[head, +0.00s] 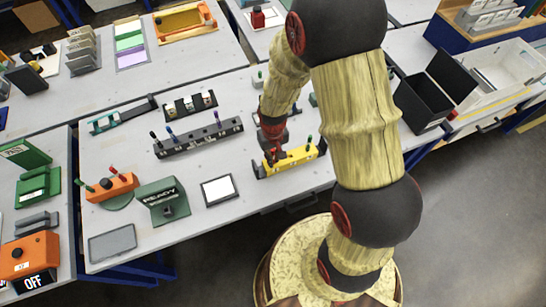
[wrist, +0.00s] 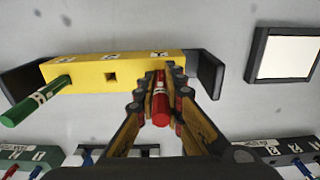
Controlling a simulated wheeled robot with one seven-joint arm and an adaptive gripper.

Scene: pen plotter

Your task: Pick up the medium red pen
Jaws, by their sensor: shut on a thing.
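The yellow pen block (head: 298,158) stands on the table in front of my arm; the wrist view shows its numbered face (wrist: 100,72). A green pen (wrist: 38,100) stands in one end of it; the hole in its middle is empty. My gripper (wrist: 160,95) is shut on a red pen (wrist: 161,105) at the block's other end, with a finger on each side of the pen. In the head view my gripper (head: 272,145) is over the block's left end. The pen's lower end is hidden, so I cannot tell whether it is still seated in the block.
A long dark rack (head: 200,138) with several pens stands to the left. An orange block (head: 112,188) holds red and green pens. A black open bin (head: 425,103) is at the right.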

